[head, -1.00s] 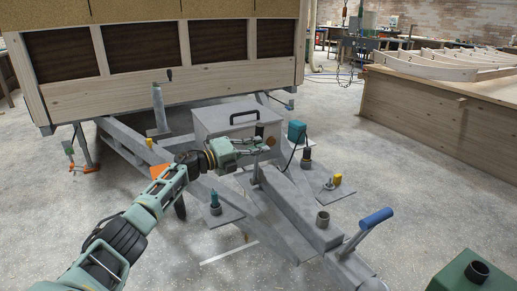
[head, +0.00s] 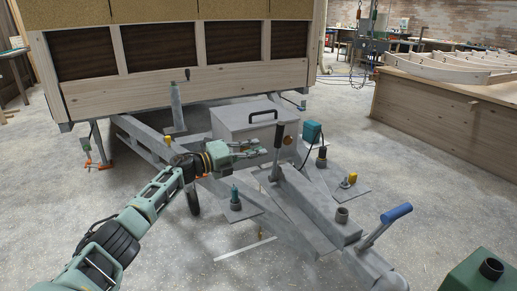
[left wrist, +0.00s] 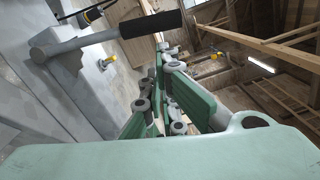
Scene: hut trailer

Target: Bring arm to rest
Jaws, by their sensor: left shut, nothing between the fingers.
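My left arm reaches in from the lower left of the head view. Its green gripper (head: 262,151) is shut and empty, with its tips just left of the upright lever with a dark grip (head: 278,138) on the trailer's drawbar. In the left wrist view, the shut fingers (left wrist: 165,85) show in the middle. The lever's black grip (left wrist: 150,25) lies above and left of them, apart from them. My right gripper is not in view.
A grey box with a black handle (head: 240,127) stands on the trailer frame behind the gripper. A blue-handled lever (head: 396,213) is at the drawbar's front. A green container (head: 470,275) is at lower right. A wooden bench (head: 440,120) stands right. Floor between is clear.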

